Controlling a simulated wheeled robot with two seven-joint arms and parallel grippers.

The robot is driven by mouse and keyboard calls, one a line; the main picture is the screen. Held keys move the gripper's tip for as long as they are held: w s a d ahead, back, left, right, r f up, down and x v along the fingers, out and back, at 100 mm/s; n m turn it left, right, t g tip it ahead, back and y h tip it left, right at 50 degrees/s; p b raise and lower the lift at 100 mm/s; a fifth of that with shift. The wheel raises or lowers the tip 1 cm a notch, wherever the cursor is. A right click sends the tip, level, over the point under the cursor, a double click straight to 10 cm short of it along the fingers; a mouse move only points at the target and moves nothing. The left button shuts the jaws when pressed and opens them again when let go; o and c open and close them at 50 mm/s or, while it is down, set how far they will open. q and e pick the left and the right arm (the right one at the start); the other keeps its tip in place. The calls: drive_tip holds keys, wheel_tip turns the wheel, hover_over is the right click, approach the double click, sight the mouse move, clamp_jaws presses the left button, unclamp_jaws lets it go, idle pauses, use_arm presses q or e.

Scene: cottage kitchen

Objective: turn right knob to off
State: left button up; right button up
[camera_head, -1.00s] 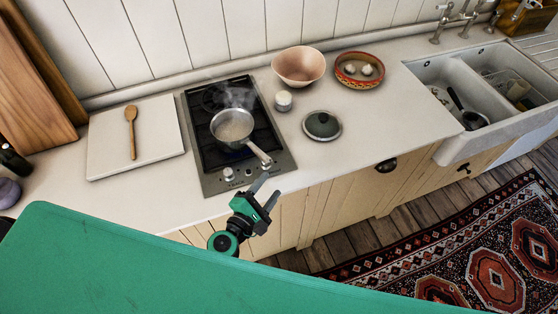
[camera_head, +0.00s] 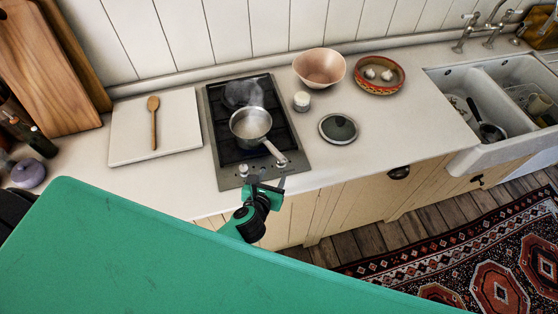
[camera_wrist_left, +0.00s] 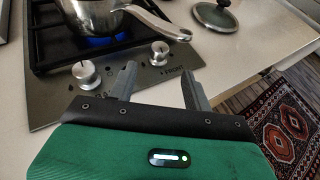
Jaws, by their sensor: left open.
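The right knob (camera_head: 281,160) is a silver dial on the front of the hob (camera_head: 230,180). It also shows in the left wrist view (camera_wrist_left: 160,52), just beyond and between my fingertips. The left knob (camera_wrist_left: 86,73) is to its left, outside my left finger. My left gripper (camera_head: 267,181) is open and empty at the hob's front edge; its fingers (camera_wrist_left: 160,73) point towards the right knob, apart from it as far as I can see. A blue flame (camera_wrist_left: 102,41) burns under the steaming saucepan (camera_head: 250,124). My right gripper is not in view.
The saucepan's handle (camera_head: 273,151) reaches out above the right knob's area. A white board (camera_head: 180,115) with a wooden spoon (camera_head: 153,122) lies left.

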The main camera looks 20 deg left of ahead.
sight(279, 169)
use_arm(q)
drive_tip(key=p+x, duration=0.1)
drive_tip(key=x, duration=0.7)
drive_tip(key=shift+w, duration=0.1)
drive_tip(key=c, duration=1)
